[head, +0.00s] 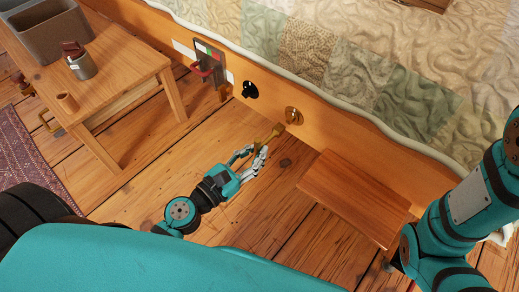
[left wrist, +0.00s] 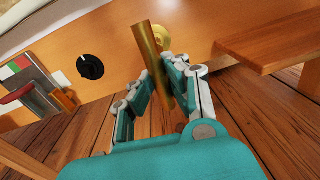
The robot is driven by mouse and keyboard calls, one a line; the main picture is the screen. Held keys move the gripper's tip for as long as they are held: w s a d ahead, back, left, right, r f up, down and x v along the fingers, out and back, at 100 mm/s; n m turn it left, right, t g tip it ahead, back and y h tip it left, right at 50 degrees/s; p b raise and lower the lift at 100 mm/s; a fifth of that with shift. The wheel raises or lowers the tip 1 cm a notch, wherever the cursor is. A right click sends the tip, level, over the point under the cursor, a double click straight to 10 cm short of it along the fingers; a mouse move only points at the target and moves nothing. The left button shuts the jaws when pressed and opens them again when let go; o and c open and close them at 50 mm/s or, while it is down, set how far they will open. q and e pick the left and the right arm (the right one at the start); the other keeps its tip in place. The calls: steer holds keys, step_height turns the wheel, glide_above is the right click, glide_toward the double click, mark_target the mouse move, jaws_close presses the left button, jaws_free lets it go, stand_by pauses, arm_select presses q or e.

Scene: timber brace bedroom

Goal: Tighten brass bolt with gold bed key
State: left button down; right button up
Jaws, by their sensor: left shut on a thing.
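The brass bolt (head: 292,115) is a round gold piece on the wooden bed rail. In the left wrist view the bolt (left wrist: 225,42) shows just right of the key, partly hidden. My left gripper (head: 257,155) is shut on the gold bed key (head: 270,136), below and left of the bolt. In the left wrist view the key (left wrist: 152,55) is a long gold bar, tilted, rising between my fingers (left wrist: 166,90). The key's upper end is near the bolt and appears apart from it in the head view. My right gripper is not in view.
A black knob (head: 250,90) and a plate with a red handle (head: 205,68) are on the rail to the left. A wooden bench (head: 125,75) with grey bin and cups stands at left. A low wooden stool (head: 355,195) is right of the bolt. Floor between is clear.

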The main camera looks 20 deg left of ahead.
arm_select(q)
steer(key=shift+b+v, duration=1.5)
steer(key=shift+v, duration=0.95)
steer(key=shift+s+d, duration=0.1)
steer(key=shift+s, duration=0.05)
